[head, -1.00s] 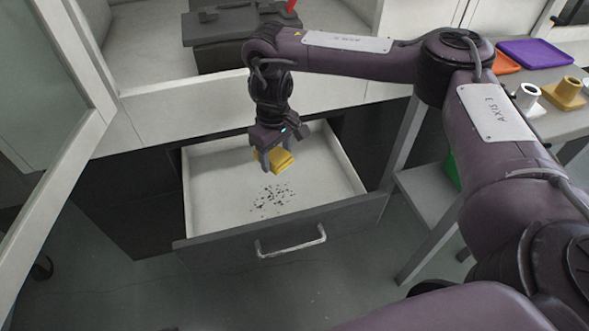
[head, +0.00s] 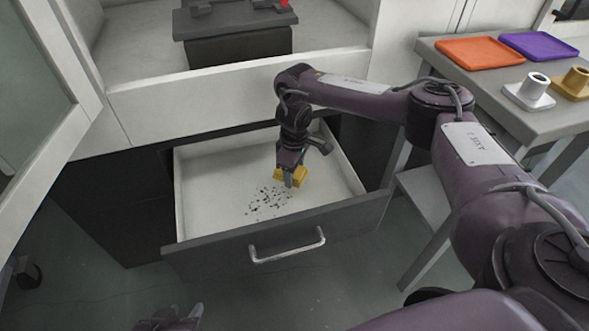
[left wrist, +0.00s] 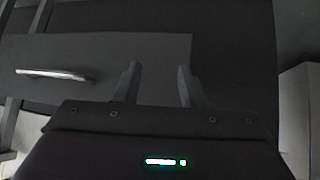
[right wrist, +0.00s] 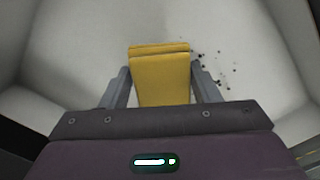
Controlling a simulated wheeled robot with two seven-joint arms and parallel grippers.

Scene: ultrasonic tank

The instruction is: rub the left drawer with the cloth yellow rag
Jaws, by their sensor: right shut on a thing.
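The left drawer (head: 215,205) is pulled open, with a white inside, a dark front and a metal handle (head: 287,246). Dark specks (head: 268,202) lie on its floor. My right gripper (head: 291,182) is inside the drawer, shut on the folded yellow rag (head: 283,174), beside the specks. In the right wrist view the yellow rag (right wrist: 160,75) sits between the two fingers, with specks just to its right. Whether it touches the floor is hard to tell. My left gripper (left wrist: 158,85) is open and empty, facing the dark drawer front. In the head view only part of it shows at the bottom edge.
A grey table (head: 450,60) at the right holds an orange tray (head: 480,51), a purple tray (head: 538,46), a white holder (head: 530,92) and a yellow holder (head: 573,84). An open cabinet door (head: 55,60) stands at the left. The floor before the drawer is mostly clear.

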